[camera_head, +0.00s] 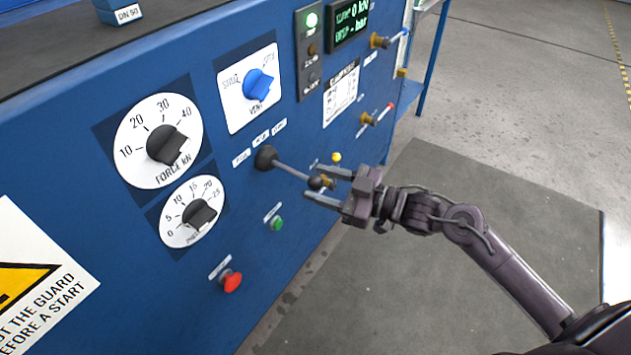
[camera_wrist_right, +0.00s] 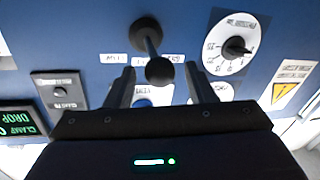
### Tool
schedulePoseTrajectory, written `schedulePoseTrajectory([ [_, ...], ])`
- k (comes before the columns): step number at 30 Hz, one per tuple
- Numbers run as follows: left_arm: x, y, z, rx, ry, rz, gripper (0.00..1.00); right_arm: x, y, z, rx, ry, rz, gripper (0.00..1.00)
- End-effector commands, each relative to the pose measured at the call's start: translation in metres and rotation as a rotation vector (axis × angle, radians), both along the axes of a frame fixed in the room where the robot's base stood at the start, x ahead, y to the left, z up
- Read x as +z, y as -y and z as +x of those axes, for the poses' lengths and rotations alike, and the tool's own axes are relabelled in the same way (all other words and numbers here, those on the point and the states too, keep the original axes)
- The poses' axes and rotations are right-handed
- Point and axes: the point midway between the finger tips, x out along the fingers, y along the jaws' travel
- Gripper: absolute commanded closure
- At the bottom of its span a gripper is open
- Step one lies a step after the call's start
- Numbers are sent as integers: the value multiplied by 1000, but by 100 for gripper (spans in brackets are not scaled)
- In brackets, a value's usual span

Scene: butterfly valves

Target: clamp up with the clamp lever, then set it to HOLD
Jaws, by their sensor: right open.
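The clamp lever (camera_head: 290,171) sticks out from the blue panel on a black base, with a black ball knob at its end. Three small labels sit just above its base, too small to read surely. My right gripper (camera_head: 310,181) is open, its fingers reaching toward the panel on either side of the knob. In the right wrist view the lever's knob (camera_wrist_right: 159,71) lies between the two fingertips (camera_wrist_right: 160,74), with a gap on both sides. The display (camera_head: 348,20) reads 0 kN. My left gripper is not in view.
Force dial (camera_head: 158,140), a smaller dial (camera_head: 193,211) and a blue selector knob (camera_head: 258,85) are left of the lever. A green button (camera_head: 277,224) and a red button (camera_head: 231,281) are below. Brass valves (camera_head: 368,118) sit to the right. Open floor lies right of the panel.

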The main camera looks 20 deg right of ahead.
Motion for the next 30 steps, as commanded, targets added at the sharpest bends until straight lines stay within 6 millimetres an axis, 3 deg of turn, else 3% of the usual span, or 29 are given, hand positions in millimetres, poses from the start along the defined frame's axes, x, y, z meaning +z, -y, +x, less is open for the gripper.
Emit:
schedulePoseTrajectory([
  [6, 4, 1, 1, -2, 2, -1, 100, 0, -13, 11, 0, 1, 0, 51],
  [14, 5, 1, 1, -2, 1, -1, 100, 0, -14, 12, 0, -1, -1, 51],
  [25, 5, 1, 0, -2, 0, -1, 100, 0, -13, 12, 0, -1, -1, 98],
  [30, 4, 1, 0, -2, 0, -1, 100, 0, -13, 12, 1, 0, -2, 100],
])
